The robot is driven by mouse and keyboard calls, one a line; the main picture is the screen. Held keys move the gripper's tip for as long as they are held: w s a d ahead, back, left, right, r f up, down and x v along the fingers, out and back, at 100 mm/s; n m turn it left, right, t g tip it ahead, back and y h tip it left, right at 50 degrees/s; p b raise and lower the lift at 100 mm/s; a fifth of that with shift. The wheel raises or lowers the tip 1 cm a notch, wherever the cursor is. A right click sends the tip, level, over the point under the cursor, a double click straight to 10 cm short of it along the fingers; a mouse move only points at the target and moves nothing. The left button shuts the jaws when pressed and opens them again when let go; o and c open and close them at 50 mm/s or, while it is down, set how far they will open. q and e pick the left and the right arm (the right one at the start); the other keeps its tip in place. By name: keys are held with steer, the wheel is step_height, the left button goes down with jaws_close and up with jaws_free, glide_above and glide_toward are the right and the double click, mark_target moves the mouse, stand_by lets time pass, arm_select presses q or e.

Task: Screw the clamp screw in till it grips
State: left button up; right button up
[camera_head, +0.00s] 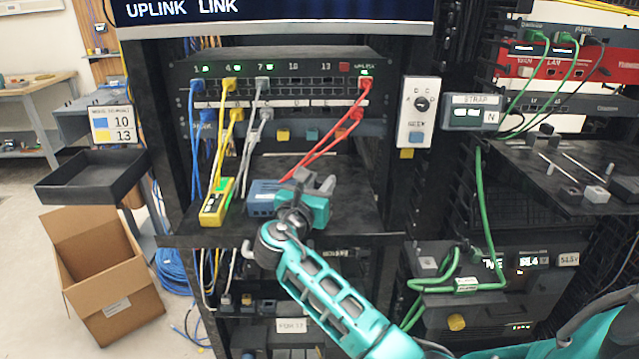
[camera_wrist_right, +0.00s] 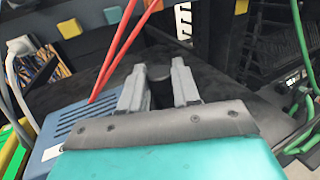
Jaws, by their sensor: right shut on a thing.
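My right gripper (camera_head: 314,181) is over the middle rack shelf, just right of a small blue box (camera_head: 262,196). In the right wrist view its two grey fingers (camera_wrist_right: 160,85) stand a little apart with a small dark thing (camera_wrist_right: 161,94) between them. The gripper is shut on that thing. Its shape is mostly hidden, and I cannot tell whether it is the clamp screw. I make out no clamp screw elsewhere. My left gripper is not in view.
Red cables (camera_head: 325,143) run down from the patch panel (camera_head: 290,85) close behind the gripper. A yellow device (camera_head: 214,205) stands left of the blue box (camera_wrist_right: 80,125). A dark tray (camera_head: 92,178) and a cardboard box (camera_head: 105,275) are at left. Green cables (camera_head: 481,215) hang at right.

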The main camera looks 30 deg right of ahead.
steer(key=o, duration=1.1)
steer(key=shift+c, duration=0.2)
steer(key=v, duration=1.3)
